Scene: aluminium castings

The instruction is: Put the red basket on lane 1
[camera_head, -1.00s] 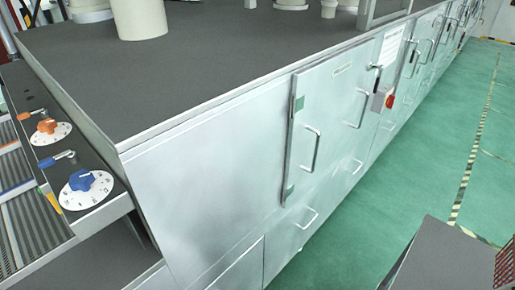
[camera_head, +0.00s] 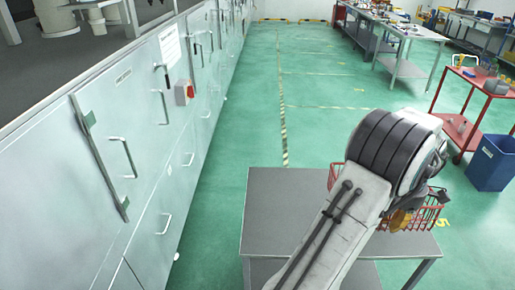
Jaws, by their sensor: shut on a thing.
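The red wire basket (camera_head: 428,212) shows behind my arm, over the right part of a grey table. My arm hides much of it. Something orange-brown (camera_head: 401,219) shows at the basket, too covered to name. My gripper (camera_head: 436,197) is mostly hidden behind my thick black-and-white wrist and is shut on the basket. Whether the basket touches the tabletop or hangs above it cannot be told. No lane marked 1 is in view.
The grey table (camera_head: 272,205) stands in front of me. A long silver cabinet (camera_head: 110,170) runs along the left. A red trolley (camera_head: 475,97) and a blue bin (camera_head: 491,160) stand at right. Workbenches (camera_head: 400,28) are further back. The green aisle (camera_head: 300,120) between is clear.

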